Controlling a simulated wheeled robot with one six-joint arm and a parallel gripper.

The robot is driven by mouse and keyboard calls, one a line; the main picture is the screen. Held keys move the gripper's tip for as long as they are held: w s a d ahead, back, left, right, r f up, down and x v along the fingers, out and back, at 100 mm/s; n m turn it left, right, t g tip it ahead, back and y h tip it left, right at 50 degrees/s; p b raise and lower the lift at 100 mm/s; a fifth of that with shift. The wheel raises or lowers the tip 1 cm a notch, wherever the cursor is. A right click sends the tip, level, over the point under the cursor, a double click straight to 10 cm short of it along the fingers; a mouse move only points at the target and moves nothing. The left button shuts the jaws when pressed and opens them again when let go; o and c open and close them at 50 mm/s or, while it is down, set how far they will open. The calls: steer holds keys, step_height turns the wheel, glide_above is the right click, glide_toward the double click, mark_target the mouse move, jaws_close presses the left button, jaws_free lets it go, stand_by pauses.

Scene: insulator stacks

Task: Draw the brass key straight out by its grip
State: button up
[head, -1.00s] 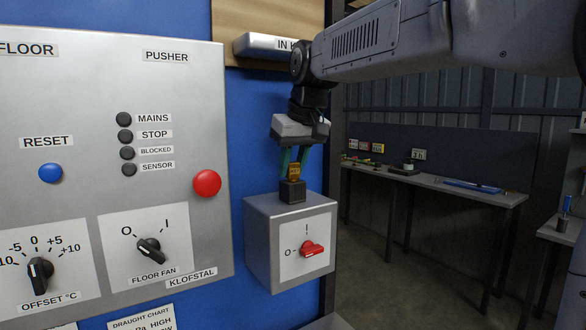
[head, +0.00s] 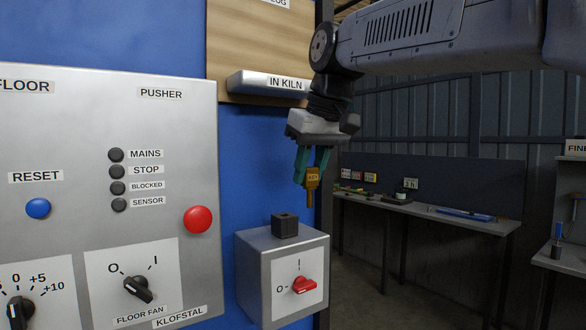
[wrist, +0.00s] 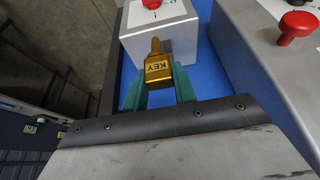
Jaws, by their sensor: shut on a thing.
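The brass key (head: 312,180) has a blocky grip labelled KEY, and its shaft points down. My gripper (head: 312,172) is shut on the key's grip, with a green finger on each side. The key hangs in the air, clear of the black socket block (head: 285,225) on top of the grey switch box (head: 258,262). In the wrist view the key (wrist: 157,66) sits between the green fingers, its shaft fully visible and pointing toward the grey box (wrist: 165,38). The box's front has a red rotary switch (head: 305,285) with O and I marks.
A grey control panel (head: 150,240) with a red button (head: 197,220) and a blue reset button (head: 38,208) is at left. A shelf labelled IN KILN (head: 268,86) sits beside my wrist. A workbench (head: 450,217) stands at the back right.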

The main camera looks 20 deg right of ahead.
steer(key=s+d, duration=0.2)
steer(key=s, duration=0.7)
step_height(320, 180, up, 6)
stand_by(1.0)
